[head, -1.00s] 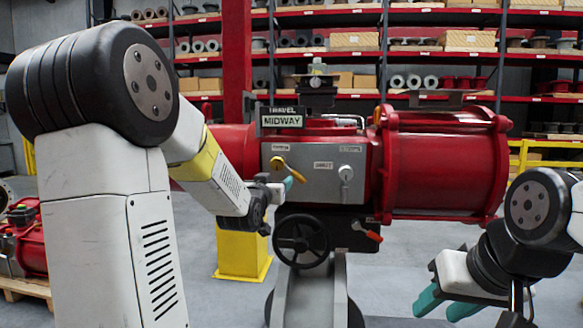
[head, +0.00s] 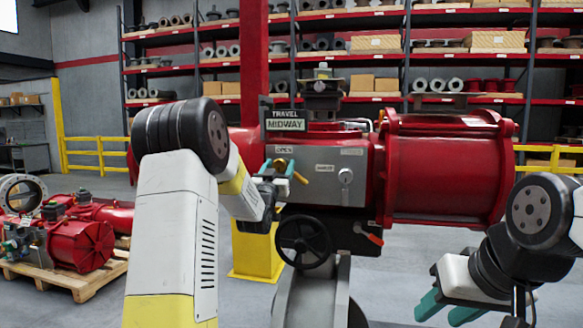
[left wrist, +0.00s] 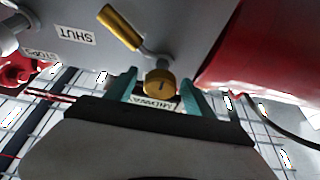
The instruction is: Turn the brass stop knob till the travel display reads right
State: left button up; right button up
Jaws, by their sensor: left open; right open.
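The brass stop knob (left wrist: 160,82) is on the grey front of the red valve actuator. My left gripper (left wrist: 158,88) is open, with one teal finger on each side of the knob; I cannot tell whether they touch it. In the head view my left gripper (head: 278,172) covers part of the knob. A brass lever handle (left wrist: 118,27) on a metal rod is close to the knob. The travel display (head: 285,121) on top of the actuator reads MIDWAY. My right gripper (head: 448,311) is open and empty at the lower right, away from the actuator.
A black handwheel (head: 303,242) is below the grey housing, with a red-handled lever (head: 371,237) beside it. A pallet (head: 80,284) with red actuators stands at the left. Shelves line the back.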

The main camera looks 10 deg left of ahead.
pick_arm(q)
jog(key=shift+w, duration=0.2)
jog(key=shift+r, duration=0.1)
grip_shut()
jog(key=shift+n, duration=0.3)
